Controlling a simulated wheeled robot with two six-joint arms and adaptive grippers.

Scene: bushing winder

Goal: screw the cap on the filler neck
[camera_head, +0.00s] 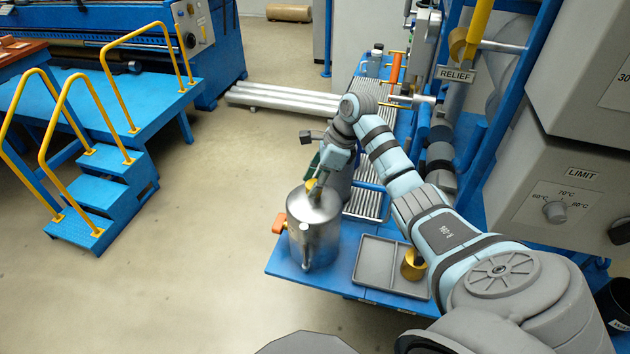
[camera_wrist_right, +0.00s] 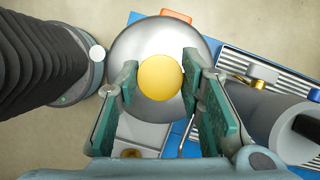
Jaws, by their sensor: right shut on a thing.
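A silver metal canister (camera_head: 314,232) stands on the near left corner of the blue bench. A yellow cap (camera_head: 310,184) shows at its top; in the right wrist view the cap (camera_wrist_right: 160,77) is a round disc over the domed canister top (camera_wrist_right: 137,40). My right gripper (camera_head: 316,188) is above the canister, and its green fingers (camera_wrist_right: 160,85) close on the cap from both sides. The filler neck is hidden under the cap, so I cannot tell whether they touch. My left gripper is not in view.
Ribbed rack, pipes and the RELIEF sign (camera_head: 457,75) stand behind.

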